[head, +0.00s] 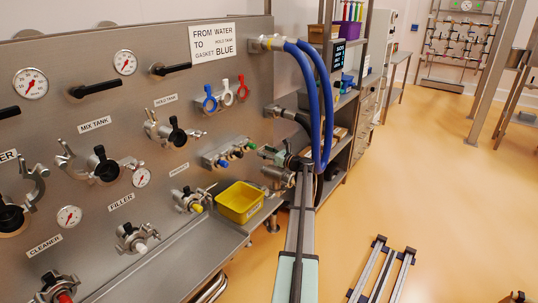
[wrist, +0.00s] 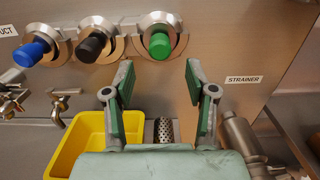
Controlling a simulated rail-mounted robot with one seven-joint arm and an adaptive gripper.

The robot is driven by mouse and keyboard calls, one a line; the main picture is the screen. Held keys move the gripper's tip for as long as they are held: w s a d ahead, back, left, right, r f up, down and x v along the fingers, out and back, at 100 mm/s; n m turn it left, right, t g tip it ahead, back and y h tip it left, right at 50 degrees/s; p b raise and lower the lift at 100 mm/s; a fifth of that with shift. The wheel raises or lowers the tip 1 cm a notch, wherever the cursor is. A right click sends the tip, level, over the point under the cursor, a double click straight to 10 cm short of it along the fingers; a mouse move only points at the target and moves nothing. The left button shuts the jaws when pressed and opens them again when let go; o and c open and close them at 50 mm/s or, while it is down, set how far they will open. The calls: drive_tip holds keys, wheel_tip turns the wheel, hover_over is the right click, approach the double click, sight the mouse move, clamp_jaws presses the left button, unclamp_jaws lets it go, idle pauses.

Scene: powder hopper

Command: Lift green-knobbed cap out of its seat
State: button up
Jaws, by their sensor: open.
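The green-knobbed cap (wrist: 160,45) sits in its round metal seat on the steel panel, rightmost of three knobbed caps in the wrist view. It also shows small in the head view (head: 251,146). The black-knobbed cap (wrist: 91,45) and blue-knobbed cap (wrist: 36,52) are to its left. My gripper (wrist: 158,84) is open and empty. Its green-padded fingers point toward the panel, and the green knob appears between and just beyond the fingertips, apart from them. In the head view my gripper (head: 286,157) is at the panel's right end.
A yellow bin (wrist: 58,158) stands below the caps, left of a perforated metal cylinder (wrist: 164,131). A metal pipe fitting (wrist: 241,139) is at the lower right, below the STRAINER label (wrist: 243,79). Blue hoses (head: 322,105) hang close beside my arm.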

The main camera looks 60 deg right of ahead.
sight(256, 147)
drive_tip(key=shift+w+r, duration=0.1)
drive_tip(key=shift+w, duration=3.7)
drive_tip(key=shift+r, duration=0.1)
clamp_jaws()
